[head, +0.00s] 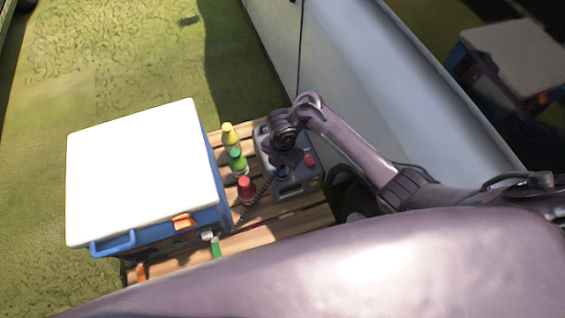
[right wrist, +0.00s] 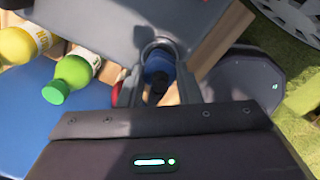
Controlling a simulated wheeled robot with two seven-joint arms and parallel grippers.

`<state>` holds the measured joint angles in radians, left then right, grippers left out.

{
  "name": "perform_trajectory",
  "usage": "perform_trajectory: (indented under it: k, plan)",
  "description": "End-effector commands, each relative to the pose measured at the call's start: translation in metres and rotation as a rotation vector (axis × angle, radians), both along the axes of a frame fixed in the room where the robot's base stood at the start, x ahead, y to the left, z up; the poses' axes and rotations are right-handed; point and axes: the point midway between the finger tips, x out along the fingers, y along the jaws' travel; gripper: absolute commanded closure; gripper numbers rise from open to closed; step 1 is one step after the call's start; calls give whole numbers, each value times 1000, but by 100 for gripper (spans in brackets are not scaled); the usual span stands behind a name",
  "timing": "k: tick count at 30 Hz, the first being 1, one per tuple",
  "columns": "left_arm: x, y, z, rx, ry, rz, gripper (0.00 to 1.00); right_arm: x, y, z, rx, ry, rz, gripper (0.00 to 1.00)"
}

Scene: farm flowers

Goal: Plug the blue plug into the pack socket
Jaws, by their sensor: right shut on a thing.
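My right gripper (head: 284,168) is shut on the blue plug (right wrist: 158,66), which shows between the two fingers in the right wrist view. In the head view the gripper hangs over the grey power pack (head: 290,188), near its front face. A dark coiled cable (head: 251,204) runs from beside the cooler up toward the plug. In the right wrist view the pack (right wrist: 110,22) lies just beyond the fingertips. My left gripper is not in view.
A cooler with a white lid (head: 140,170) stands left on the wooden pallet (head: 310,222). Yellow (head: 230,136), green (head: 237,161) and red (head: 246,189) bottles stand between cooler and pack. A pale vehicle side (head: 375,75) rises close behind the pack.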

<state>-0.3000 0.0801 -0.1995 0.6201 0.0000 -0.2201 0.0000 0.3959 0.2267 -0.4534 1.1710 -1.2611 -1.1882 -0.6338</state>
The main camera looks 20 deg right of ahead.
Motion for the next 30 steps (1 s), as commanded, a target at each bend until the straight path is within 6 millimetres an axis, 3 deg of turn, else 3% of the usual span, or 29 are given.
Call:
perform_trajectory:
  k: [30]
  plan:
    - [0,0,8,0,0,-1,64,0,0,1,-1,-1,0,93]
